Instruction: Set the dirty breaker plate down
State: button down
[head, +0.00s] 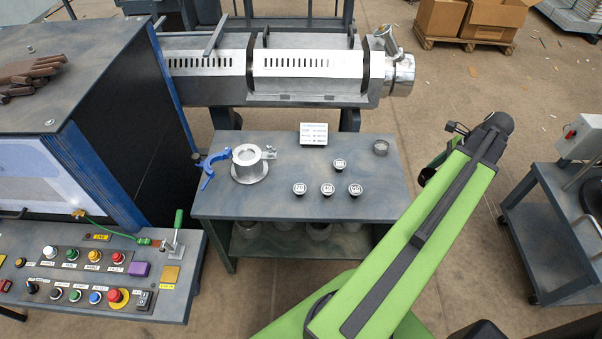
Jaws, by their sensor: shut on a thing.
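My green arm (425,235) reaches up from the bottom of the head view, right of the work table (235,205). A folded part of it shows only as a green and dark edge behind the long link. My gripper and anything in it are hidden behind the arm. I cannot make out the dirty breaker plate for certain. A small grey round piece (381,148) with a darker top sits at the table's back right corner.
The table's front right is bare. The extruder barrel (305,67) stands behind, a control panel (95,275) left, a grey cart (555,225) right.

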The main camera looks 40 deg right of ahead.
jog(key=a+f+m+b, duration=0.1)
jog(key=a+f+b, duration=0.2)
jog(key=a+f, duration=0.2)
jog(key=b, duration=0.7)
send_near(384, 190)
jog(key=shift+w+a, duration=0.4)
jog(key=shift+a, duration=0.2)
jog(key=shift+w, duration=0.2)
notch_tip(384, 190, down, 5)
jog(key=b, duration=0.4)
jog(key=shift+r, duration=0.5)
